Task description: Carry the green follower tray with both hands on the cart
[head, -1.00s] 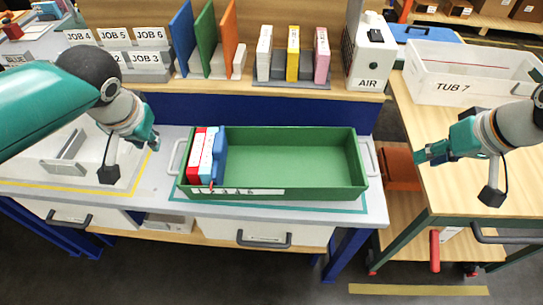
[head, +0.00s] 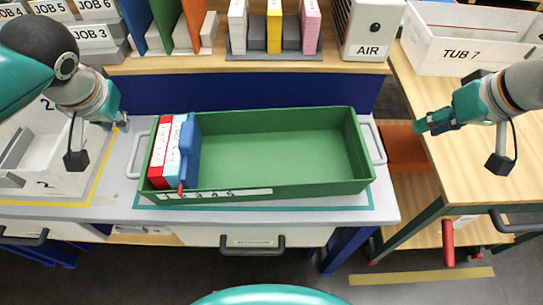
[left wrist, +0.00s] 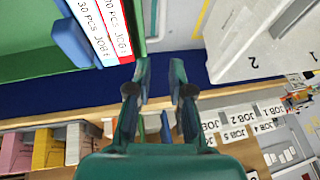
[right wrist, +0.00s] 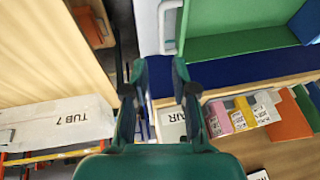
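The green follower tray (head: 280,150) sits on the grey bench inside a teal outline, with a pale handle at each end. Red, white and blue upright pieces (head: 174,150) stand in its left end. My left gripper (head: 124,122) is above and left of the left handle (head: 136,148), apart from it; its fingers stand open and empty in the left wrist view (left wrist: 160,68). My right gripper (head: 420,127) is to the right of the right handle (head: 374,140), apart from it; its fingers are open and empty in the right wrist view (right wrist: 153,70).
The wooden cart (head: 460,165) stands to the right of the bench across a gap, with the white TUB 7 (head: 460,45) at its back. A shelf with coloured dividers and the AIR box (head: 368,30) runs behind the tray. A white bin (head: 60,170) is at the left.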

